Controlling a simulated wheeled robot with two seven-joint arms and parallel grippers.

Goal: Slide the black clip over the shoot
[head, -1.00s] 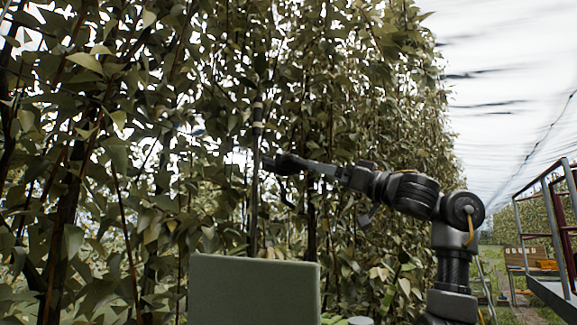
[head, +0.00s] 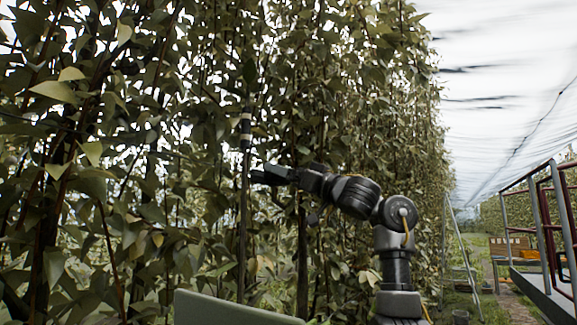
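A thin upright stem (head: 243,205), which looks like the shoot, rises in front of the leaves left of centre. It has pale bands and a dark sleeve (head: 246,128) on its upper part. My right arm comes in from the right, and its dark gripper (head: 259,175) points left, just beside the stem and below the bands. I cannot tell whether it touches the stem. The fingers are small and dark against the foliage, so their opening is unclear. I cannot make out the black clip for certain. My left gripper is out of view.
Dense leafy trees (head: 350,90) fill the left and middle. A grey-green panel (head: 230,310) stands at the bottom centre. At right are a metal-railed platform (head: 540,290), wooden crates (head: 512,247), a ladder (head: 465,255) and an open grassy lane.

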